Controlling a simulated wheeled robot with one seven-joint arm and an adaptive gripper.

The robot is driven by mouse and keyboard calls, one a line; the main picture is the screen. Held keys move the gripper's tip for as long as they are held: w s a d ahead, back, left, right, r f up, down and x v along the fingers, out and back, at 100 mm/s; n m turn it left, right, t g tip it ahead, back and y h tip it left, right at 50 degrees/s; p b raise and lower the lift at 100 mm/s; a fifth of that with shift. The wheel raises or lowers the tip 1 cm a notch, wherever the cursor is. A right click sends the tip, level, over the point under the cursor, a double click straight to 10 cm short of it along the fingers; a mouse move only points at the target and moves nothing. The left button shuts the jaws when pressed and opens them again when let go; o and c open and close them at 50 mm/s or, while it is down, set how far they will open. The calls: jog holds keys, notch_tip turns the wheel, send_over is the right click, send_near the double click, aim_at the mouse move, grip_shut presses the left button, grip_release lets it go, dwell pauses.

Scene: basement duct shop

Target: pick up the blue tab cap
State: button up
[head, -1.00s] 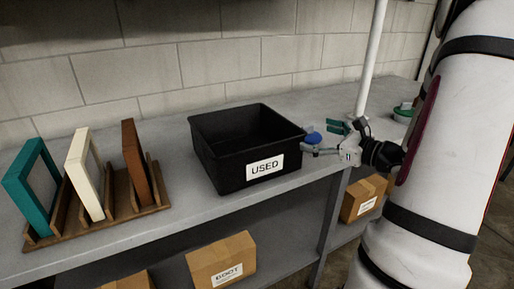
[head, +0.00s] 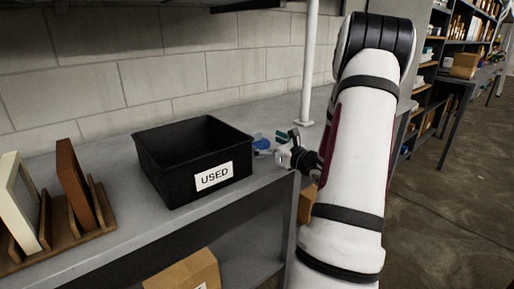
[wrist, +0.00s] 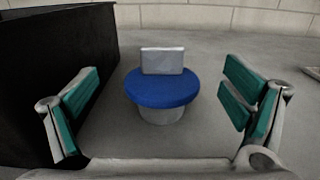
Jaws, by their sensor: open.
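The blue tab cap (wrist: 163,88) is a round blue disc with an upright grey tab on top and a pale round base below. It stands upright on the grey bench, centred between my fingers in the wrist view. My gripper (wrist: 160,103) is open, with one green-padded finger on each side of the cap and clear gaps to both. In the head view the cap (head: 262,145) shows as a small blue patch right of the black bin, partly hidden by my gripper (head: 266,146).
The black bin (head: 160,172) labelled USED stands close to the left of my gripper. A wooden rack (head: 103,226) with frames is farther left. A white pole (head: 308,70) rises behind my gripper. Cardboard boxes (head: 185,272) sit on the shelf below.

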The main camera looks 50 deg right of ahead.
aim_at(257, 137)
jog(key=x, duration=0.5)
jog(key=shift+d+f, duration=0.1)
jog(key=shift+d, duration=0.05)
jog(key=shift+c, duration=0.6)
jog(key=shift+s, duration=0.1)
jog(key=c, duration=1.5)
